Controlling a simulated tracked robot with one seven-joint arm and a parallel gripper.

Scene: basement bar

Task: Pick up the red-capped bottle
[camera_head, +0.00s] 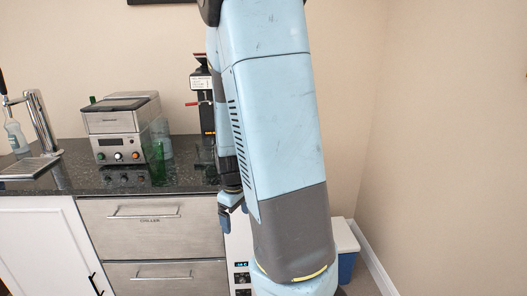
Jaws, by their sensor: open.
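I cannot make out a red-capped bottle in the head view. It may be hidden behind my arm, which covers the middle of the picture. My gripper (232,203) shows only in part at the left edge of my arm, pointing down in front of the counter's right end. It is open, and I see nothing between its fingers. A small clear bottle (16,136) with a whitish top stands at the far left by the tap.
The dark counter (85,178) holds a metal tap (41,122), a grey appliance (115,130), a green glass (158,161) and a tall black device (206,103) with a red lever. Steel drawers (150,235) are below. A blue-and-white box (346,247) stands on the floor at right.

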